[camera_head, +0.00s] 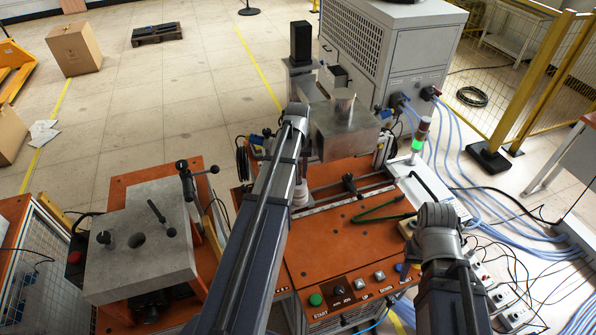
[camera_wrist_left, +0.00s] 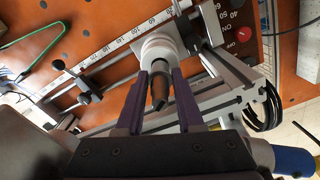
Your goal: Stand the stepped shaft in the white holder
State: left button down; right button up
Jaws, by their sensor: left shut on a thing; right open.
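The white holder (camera_wrist_left: 158,46) is a round white piece right behind the shaft in the left wrist view. The shaft's far end overlaps it, and I cannot tell how deep it sits.
The orange bench (camera_head: 345,240) has a ruler rail, a green-handled tool (camera_head: 378,212) and front buttons. A metal box (camera_head: 345,130) stands behind, beside a signal lamp (camera_head: 420,135). A grey block (camera_head: 140,262) with clamp levers is at the left. Blue cables run along the right.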

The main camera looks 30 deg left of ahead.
pick_arm(q)
jog(key=shift+f+b, duration=1.4)
dwell(0.5)
jog(key=shift+c, duration=2.3)
grip_release()
notch_tip(320, 180, up, 8)
jog(key=p, duration=0.8)
jog(key=shift+s+f, duration=0.1)
